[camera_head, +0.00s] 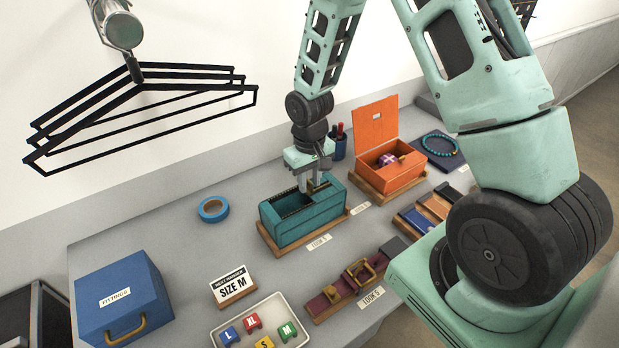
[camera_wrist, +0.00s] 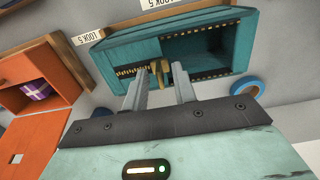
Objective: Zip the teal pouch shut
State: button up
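The teal pouch (camera_head: 290,226) sits on a wooden board on the table, its mouth partly open. In the wrist view the pouch (camera_wrist: 120,54) shows joined brass teeth left of the brass zip slider (camera_wrist: 157,74). To the slider's right the teeth run apart along both edges of a dark opening (camera_wrist: 200,45). My gripper (camera_head: 308,186) points down at the pouch's right end. In the wrist view its two fingers (camera_wrist: 160,84) stand apart, one on each side of the slider, with gaps visible. Contact with the slider is not visible.
An orange box (camera_head: 376,183) with its lid up stands close right of the pouch. Blue tape (camera_head: 213,209) lies left. A belt board (camera_head: 345,290), a size sign (camera_head: 232,286), a tag tray (camera_head: 218,339) and a blue fittings box (camera_head: 122,297) stand in front. Black hangers (camera_head: 140,88) hang at upper left.

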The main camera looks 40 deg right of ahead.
jog(key=shift+f, duration=0.25)
grip_shut()
jog(key=shift+a, duration=0.4)
jog(key=a+b, duration=0.2)
jog(key=a, duration=0.8)
jog(key=shift+b, duration=0.35)
grip_release()
